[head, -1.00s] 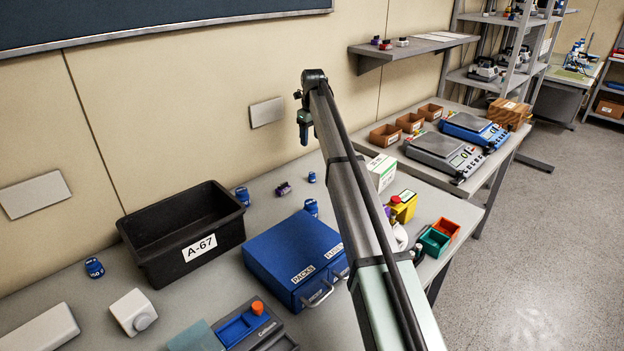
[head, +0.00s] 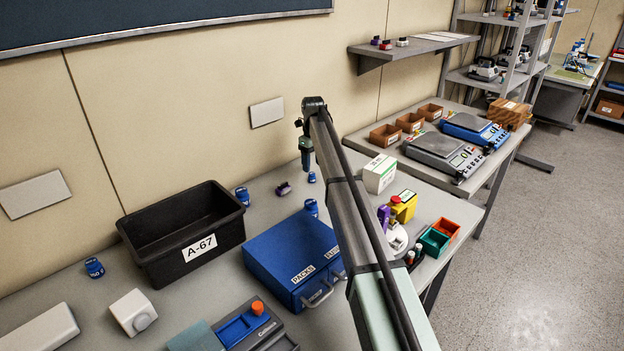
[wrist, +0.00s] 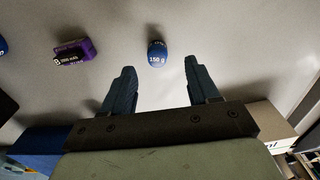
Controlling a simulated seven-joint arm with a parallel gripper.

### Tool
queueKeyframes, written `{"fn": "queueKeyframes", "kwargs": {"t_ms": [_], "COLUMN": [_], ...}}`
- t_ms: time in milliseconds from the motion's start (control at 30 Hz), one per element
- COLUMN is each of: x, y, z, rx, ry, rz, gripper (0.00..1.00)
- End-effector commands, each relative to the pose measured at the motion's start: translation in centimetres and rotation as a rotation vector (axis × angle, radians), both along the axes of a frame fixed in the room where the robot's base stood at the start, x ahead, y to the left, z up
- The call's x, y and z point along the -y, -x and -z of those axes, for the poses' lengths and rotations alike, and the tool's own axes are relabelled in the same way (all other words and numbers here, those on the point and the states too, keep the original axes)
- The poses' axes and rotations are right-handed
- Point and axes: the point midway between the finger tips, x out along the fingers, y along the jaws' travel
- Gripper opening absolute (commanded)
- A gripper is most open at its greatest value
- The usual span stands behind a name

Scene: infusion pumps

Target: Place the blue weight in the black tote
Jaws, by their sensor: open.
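A small blue weight marked 150 g (wrist: 157,53) stands on the table in the wrist view, ahead of and roughly between the open fingertips of my gripper (wrist: 159,68). It appears to be the small blue weight (head: 312,177) just right of my gripper (head: 306,163) in the head view. My gripper is empty, points down and is above the table. Other blue weights stand by the tote (head: 243,196), behind the blue case (head: 311,207) and at far left (head: 95,267). The black tote (head: 200,243), labelled A-67, is open and looks empty.
A purple battery-like block (wrist: 74,52) lies left of the 150 g weight. A blue case (head: 290,255) stands between the tote and my arm. A white-green box (head: 380,173) is right of my gripper. The wall is close behind the table.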

Motion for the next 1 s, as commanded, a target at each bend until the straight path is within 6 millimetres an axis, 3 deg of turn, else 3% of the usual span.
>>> {"fn": "queueKeyframes", "kwargs": {"t_ms": [433, 733, 1000], "x": [-0.3, -0.3, -0.3], "y": [0.2, 0.2, 0.2], "z": [4.6, 5.2, 5.1], "rx": [-0.001, 0.000, 0.000], "ry": [0.000, 0.000, 0.000], "rz": [0.000, 0.000, 0.000], "gripper": [0.60, 0.60, 0.34]}}
